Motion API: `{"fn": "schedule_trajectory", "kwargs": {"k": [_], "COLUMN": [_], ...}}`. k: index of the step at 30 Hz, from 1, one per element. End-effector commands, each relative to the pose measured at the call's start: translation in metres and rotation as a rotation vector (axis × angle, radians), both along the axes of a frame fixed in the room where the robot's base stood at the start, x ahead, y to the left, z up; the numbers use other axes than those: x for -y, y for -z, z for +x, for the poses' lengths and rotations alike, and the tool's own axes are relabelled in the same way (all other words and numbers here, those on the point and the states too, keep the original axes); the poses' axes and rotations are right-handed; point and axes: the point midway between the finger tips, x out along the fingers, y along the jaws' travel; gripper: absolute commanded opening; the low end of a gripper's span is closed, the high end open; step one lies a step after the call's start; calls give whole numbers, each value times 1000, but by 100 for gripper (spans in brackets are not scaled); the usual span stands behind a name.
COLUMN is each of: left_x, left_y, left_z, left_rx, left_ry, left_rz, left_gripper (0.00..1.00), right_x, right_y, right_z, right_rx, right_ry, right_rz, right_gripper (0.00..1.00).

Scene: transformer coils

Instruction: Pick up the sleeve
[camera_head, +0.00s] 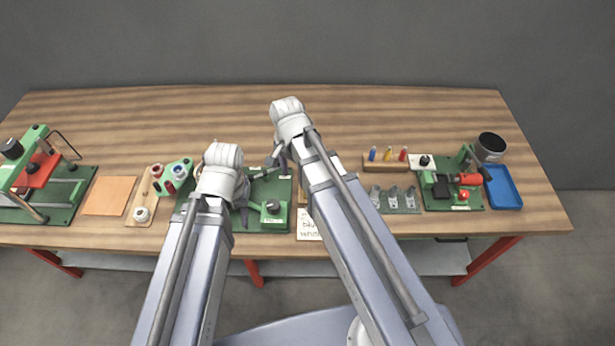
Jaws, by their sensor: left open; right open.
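I cannot pick out the sleeve for certain; the parts on the middle green fixture are small and partly hidden by my arms. The middle green fixture (281,222) lies flat on the bench, with a green block and dark knob at its right front. My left gripper (243,206) is open over the left-middle of this fixture, partly hidden behind my own wrist. My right gripper (275,164) is open above the fixture's back right part. I see nothing held in either gripper, though the fingertips are small and dark.
Left are a green press (62,204), an orange mat (108,196) and a wooden board (142,211). Right are a wooden rack (386,169) with coloured pegs, a winding fixture (465,203), a blue tray (503,187) and a black bin (490,147). The bench's back strip is clear.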

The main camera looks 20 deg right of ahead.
Motion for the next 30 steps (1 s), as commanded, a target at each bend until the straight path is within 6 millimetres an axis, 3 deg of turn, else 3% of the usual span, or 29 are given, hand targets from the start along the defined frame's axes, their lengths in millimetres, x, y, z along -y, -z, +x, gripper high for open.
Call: {"fn": "schedule_trajectory", "kwargs": {"k": [1,3,9,17,25,30], "left_x": [0,0,0,0,0,0], "left_y": [-1,-1,-2,1,23,25], "left_z": [0,0,0,0,0,0], "left_rx": [0,0,0,0,0,0], "left_ry": [0,0,0,0,0,0], "left_rz": [0,0,0,0,0,0], "left_gripper": [49,49,49,49,49,49], "right_x": [10,19,37,40,41,41], "right_y": [-1,-1,-2,1,24,25], "right_z": [15,25,42,43,43,43], "right_rx": [6,13,22,24,24,24], "right_ry": [125,277,540,593,591,590], "right_rz": [6,14,25,28,27,27], "right_gripper": [62,62,62,62,62,62]}}
